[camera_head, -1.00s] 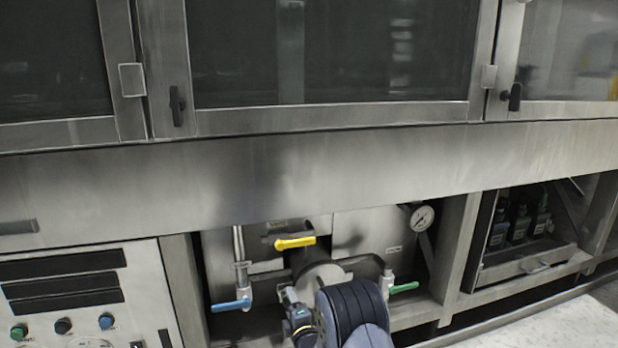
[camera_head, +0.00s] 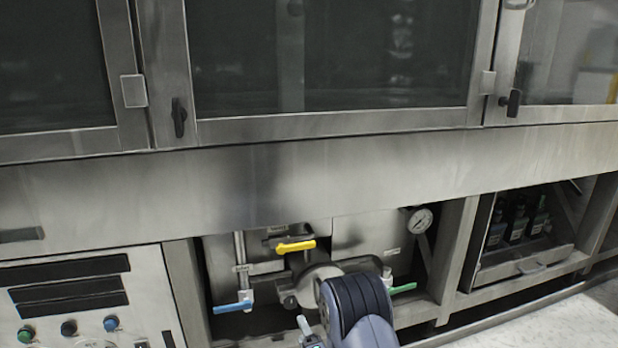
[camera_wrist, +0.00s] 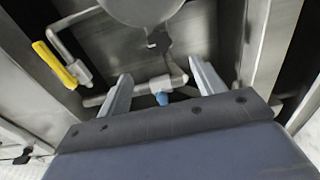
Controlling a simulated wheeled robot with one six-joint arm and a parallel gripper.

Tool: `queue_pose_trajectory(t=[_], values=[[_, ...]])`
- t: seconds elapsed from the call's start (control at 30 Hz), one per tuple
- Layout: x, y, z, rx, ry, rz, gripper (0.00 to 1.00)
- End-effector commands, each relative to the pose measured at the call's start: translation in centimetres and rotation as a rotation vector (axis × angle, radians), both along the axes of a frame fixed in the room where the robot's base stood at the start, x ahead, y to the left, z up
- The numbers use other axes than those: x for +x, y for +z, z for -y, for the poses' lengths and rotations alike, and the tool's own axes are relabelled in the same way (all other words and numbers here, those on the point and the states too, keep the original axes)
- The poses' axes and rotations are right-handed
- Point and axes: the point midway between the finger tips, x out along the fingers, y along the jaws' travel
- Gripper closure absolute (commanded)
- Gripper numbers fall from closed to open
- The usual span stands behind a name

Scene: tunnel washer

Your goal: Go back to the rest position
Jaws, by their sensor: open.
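My gripper (camera_wrist: 160,88) is open and empty in the wrist view, its two grey fingers apart. A valve with a blue handle (camera_wrist: 162,98) shows beyond and between the fingers, and a yellow handle (camera_wrist: 55,64) lies to their left. In the head view my arm reaches up from the bottom edge in front of the pipework bay, and only a small part of the gripper end shows. The bay holds a yellow handle (camera_head: 295,247), a blue handle (camera_head: 232,307) and a green handle (camera_head: 403,288). I cannot tell whether the fingers touch anything.
A pressure gauge (camera_head: 420,220) sits at the bay's upper right. A control panel (camera_head: 146,285) with buttons is at left. Several bottles stand in an open compartment (camera_head: 532,265) at right. Glass doors with black latches (camera_head: 179,117) are above. Pale floor (camera_head: 550,328) is clear at lower right.

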Motion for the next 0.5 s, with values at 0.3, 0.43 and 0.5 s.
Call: queue_pose_trajectory(t=[0.3, 0.43, 0.5], values=[[6.0, -0.2, -2.2, 0.001, -0.001, 0.005, 0.36], [8.2, -0.2, -3.0, 0.001, -0.001, 0.005, 0.36], [9.3, -0.2, -3.4, 0.002, -0.001, 0.005, 0.36]])
